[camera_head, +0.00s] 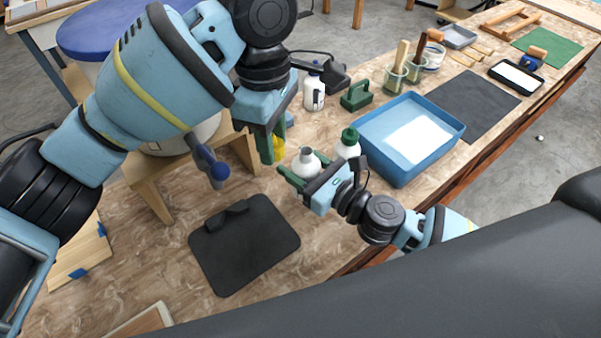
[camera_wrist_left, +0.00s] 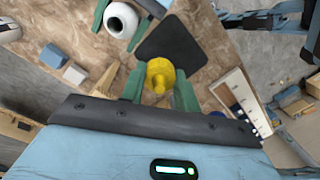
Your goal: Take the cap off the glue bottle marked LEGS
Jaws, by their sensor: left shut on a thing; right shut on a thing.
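My left gripper (camera_head: 274,147) is shut on a yellow cap (camera_head: 278,150); in the left wrist view the cap (camera_wrist_left: 160,76) sits between the green fingers. My right gripper (camera_head: 304,176) is shut on a white glue bottle (camera_head: 302,166) standing at the table, its grey neck uncovered. The bottle (camera_wrist_left: 121,20) also shows in the left wrist view, apart from the cap. No label can be read on it. A second white bottle with a green cap (camera_head: 349,138) stands just right of it, partly hidden by my right gripper.
A blue tray (camera_head: 385,168) with a white sheet lies to the right. A black mat (camera_head: 245,255) lies in front on the table. Behind stand a white bottle with a black top (camera_head: 314,93), a green block-like tool (camera_head: 356,96) and jars with brushes (camera_head: 392,80).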

